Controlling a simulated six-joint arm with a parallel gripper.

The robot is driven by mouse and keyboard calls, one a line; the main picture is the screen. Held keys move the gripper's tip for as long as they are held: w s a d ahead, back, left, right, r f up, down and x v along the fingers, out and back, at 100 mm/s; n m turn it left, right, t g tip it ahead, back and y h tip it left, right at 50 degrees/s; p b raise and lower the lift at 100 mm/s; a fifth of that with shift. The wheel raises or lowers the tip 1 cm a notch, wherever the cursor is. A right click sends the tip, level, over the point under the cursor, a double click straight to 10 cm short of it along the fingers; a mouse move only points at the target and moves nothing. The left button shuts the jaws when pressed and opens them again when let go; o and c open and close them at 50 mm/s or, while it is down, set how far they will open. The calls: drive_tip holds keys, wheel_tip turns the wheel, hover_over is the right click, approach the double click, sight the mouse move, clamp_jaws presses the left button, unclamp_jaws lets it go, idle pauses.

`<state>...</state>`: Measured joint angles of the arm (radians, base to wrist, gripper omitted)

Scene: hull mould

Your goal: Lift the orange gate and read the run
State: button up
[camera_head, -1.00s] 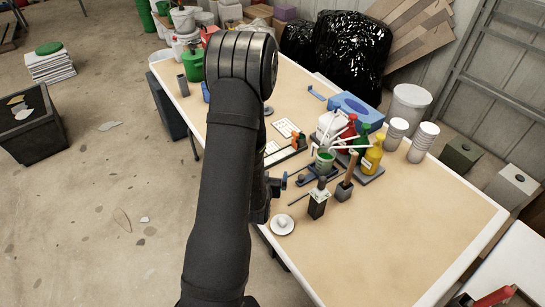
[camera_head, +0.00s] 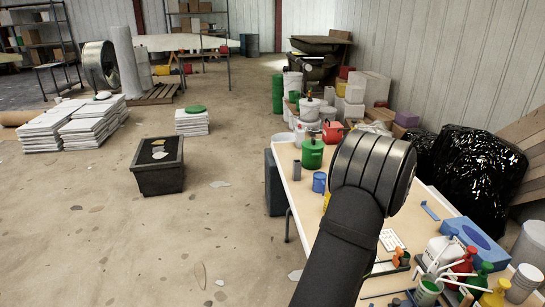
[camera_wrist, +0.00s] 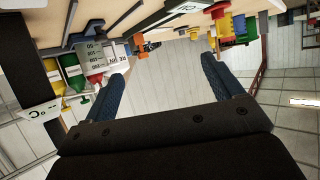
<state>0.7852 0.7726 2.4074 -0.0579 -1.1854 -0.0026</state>
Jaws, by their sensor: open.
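A small orange piece (camera_head: 399,257), which looks like the orange gate, stands on the table by white marked sheets, partly behind my arm in the head view. How far it is raised cannot be told. An orange piece (camera_wrist: 139,44) also shows near the table edge in the wrist view; I cannot tell if it is the same one. My gripper (camera_wrist: 165,66) shows its two blue fingers wide apart in the wrist view, with nothing between them. It is hidden in the head view. A translucent graduated vessel (camera_wrist: 98,57) is beside the left finger.
The table (camera_head: 302,205) holds a green canister (camera_head: 312,154), a blue cup (camera_head: 319,182), a blue box (camera_head: 472,240) and several bottles at right. Black bags (camera_head: 478,165) stand behind it. A dark bin (camera_head: 158,166) stands on the open floor at left.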

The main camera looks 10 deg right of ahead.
sight(399, 249)
drive_tip(key=c, duration=0.6)
drive_tip(key=w+d+r+m+g+h, duration=0.4)
drive_tip(key=w+d+h, duration=0.2)
drive_tip(key=w+d, duration=0.3)
drive_tip(key=w+a+m+g+y, duration=0.1)
drive_tip(key=w+m+g, duration=0.5)
drive_tip(key=w, duration=0.2)
drive_tip(key=x, duration=1.7)
drive_tip(key=shift+s, duration=0.15)
